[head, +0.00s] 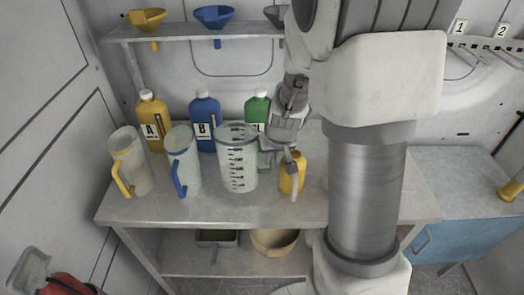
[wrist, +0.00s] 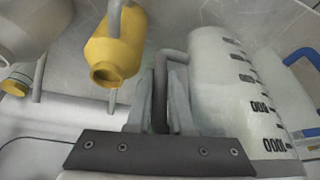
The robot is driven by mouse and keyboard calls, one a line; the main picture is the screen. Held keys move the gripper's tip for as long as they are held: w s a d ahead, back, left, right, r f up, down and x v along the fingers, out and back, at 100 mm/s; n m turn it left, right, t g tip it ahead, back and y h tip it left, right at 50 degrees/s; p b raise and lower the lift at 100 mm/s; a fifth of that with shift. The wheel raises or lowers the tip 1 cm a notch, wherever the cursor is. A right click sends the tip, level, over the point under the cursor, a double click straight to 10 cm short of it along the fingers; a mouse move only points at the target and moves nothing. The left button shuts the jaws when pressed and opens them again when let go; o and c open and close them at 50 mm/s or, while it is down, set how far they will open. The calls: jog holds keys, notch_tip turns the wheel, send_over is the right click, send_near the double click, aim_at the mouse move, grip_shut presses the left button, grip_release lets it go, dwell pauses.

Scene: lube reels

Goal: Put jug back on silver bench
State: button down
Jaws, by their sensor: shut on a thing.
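The clear measuring jug (head: 237,162) with black marks and a grey handle is upright over the middle of the silver bench (head: 140,210). It also shows at the right of the wrist view (wrist: 215,85). My gripper (head: 268,158) is at the jug's right side. In the wrist view, my gripper's fingers (wrist: 164,95) are shut on the grey handle (wrist: 172,57). The jug's base is at or very near the bench top; I cannot tell whether it touches.
A yellow-handled jug (head: 131,165) and a blue-handled jug (head: 184,163) stand to the left. Yellow (head: 153,118), blue (head: 205,120) and green (head: 256,108) bottles stand behind. A small yellow can (head: 287,181) is close to the right of my gripper. Funnels sit on the shelf (head: 180,33) above.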

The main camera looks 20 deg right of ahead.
aim_at(272, 167)
jog(key=shift+w+f, duration=0.25)
jog(key=shift+f, duration=0.05)
jog(key=shift+f+b, duration=0.4)
jog(key=shift+f, duration=1.5)
jog(key=shift+f, duration=0.15)
jog(key=c, duration=1.1)
grip_release()
